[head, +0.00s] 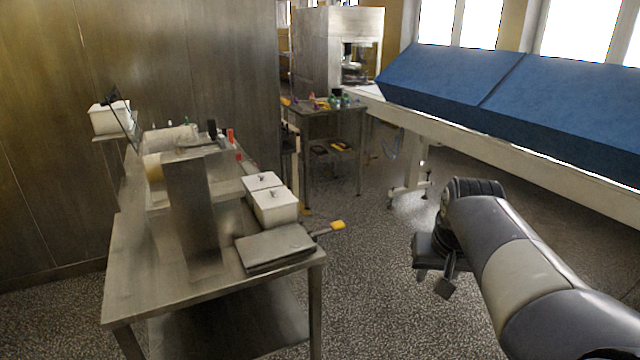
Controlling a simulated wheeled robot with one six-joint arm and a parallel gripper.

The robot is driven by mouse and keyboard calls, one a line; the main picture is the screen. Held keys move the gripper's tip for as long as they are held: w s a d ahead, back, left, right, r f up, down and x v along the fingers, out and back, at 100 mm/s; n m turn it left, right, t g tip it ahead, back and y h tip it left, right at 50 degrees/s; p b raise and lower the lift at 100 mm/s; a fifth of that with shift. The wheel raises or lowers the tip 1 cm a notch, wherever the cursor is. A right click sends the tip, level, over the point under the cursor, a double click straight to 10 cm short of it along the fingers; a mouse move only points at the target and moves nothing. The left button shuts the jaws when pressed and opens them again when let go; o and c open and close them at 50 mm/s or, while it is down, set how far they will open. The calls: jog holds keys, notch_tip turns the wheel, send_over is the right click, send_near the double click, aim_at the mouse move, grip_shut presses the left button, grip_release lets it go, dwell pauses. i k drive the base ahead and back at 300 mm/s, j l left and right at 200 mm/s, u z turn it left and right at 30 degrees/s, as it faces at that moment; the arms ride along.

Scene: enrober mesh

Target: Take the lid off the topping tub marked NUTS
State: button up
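Two white lidded tubs stand one behind the other on the steel table (140,300). The nearer tub (276,215) and the farther tub (249,186) each have a pale lid with a small dark knob on top. Both lids are on. No marking is legible, so I cannot tell which tub says NUTS. My gripper (433,281) hangs over the floor, well to the right of the table and apart from both tubs. Its fingers look spread, with nothing between them.
A blue-covered conveyor (450,80) runs along the right. Floor between is clear.

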aim_at(268, 199)
jog(key=i+l+z, duration=0.3)
jog(key=i+z, duration=0.2)
jog(key=i+l+z, duration=0.1)
jog(key=i+z, duration=0.4)
jog(key=i+u, duration=0.25)
jog(key=i+l+u, duration=0.3)
jog(key=i+u, duration=0.15)
jog(key=u, duration=0.3)
jog(key=i+u, duration=0.2)
jog(key=u, duration=0.25)
jog(key=i+l+u, duration=0.1)
jog(key=u, duration=0.35)
jog(key=i+l+u, duration=0.15)
jog(key=u, duration=0.35)
jog(key=i+l+u, duration=0.15)
jog(key=u, duration=0.25)
jog(key=i+l+u, duration=0.25)
jog(key=u, duration=0.2)
jog(key=i+l+u, duration=0.15)
jog(key=l+u, duration=0.25)
jog(key=j, duration=0.1)
